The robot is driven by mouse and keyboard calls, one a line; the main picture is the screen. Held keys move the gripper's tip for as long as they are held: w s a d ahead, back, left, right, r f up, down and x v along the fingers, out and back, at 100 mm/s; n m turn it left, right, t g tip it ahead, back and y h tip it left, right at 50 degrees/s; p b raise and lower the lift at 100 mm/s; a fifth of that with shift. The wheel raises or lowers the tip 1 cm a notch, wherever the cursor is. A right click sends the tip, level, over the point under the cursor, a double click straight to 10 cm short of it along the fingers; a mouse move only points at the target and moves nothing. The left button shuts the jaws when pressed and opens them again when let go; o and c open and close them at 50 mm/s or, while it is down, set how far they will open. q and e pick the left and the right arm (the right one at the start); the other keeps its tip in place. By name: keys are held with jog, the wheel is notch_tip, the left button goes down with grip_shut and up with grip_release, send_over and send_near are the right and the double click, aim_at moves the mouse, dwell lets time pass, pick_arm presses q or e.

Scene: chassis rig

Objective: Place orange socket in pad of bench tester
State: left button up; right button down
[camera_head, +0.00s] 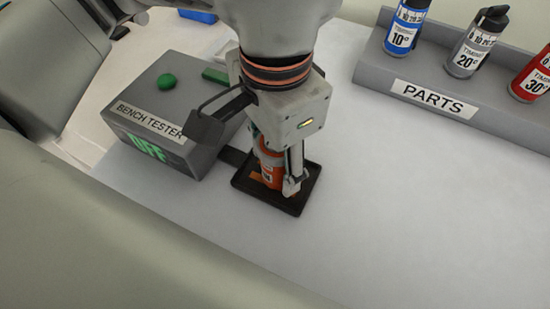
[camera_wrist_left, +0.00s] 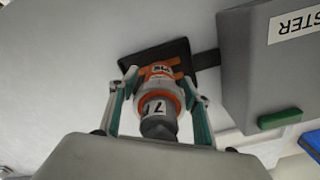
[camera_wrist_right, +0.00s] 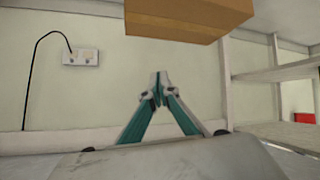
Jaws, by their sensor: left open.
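The orange socket (camera_head: 268,165) stands on the dark square pad (camera_head: 299,204) of the bench tester (camera_head: 160,118). In the left wrist view the socket (camera_wrist_left: 160,92) shows an orange body, a dark end and a label with a 7. My left gripper (camera_head: 285,182) is open, with one finger on each side of the socket. From the pictures I cannot tell whether the fingers touch it. The tester's display reads OFF in green. My right gripper (camera_wrist_right: 158,85) shows only in its own wrist view, with its fingertips together and nothing between them.
A grey PARTS rack (camera_head: 450,100) at the back right holds a blue 10° bottle (camera_head: 407,27), a grey 20° one (camera_head: 477,42) and a red 30° one (camera_head: 533,78). The white table right of the pad is clear. A brown box (camera_wrist_right: 185,18) hangs high in the right wrist view.

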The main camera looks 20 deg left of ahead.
pick_arm(q)
notch_tip(320, 180, up, 12)
jog(key=shift+f+p, duration=0.25)
jog(key=shift+p, duration=0.75)
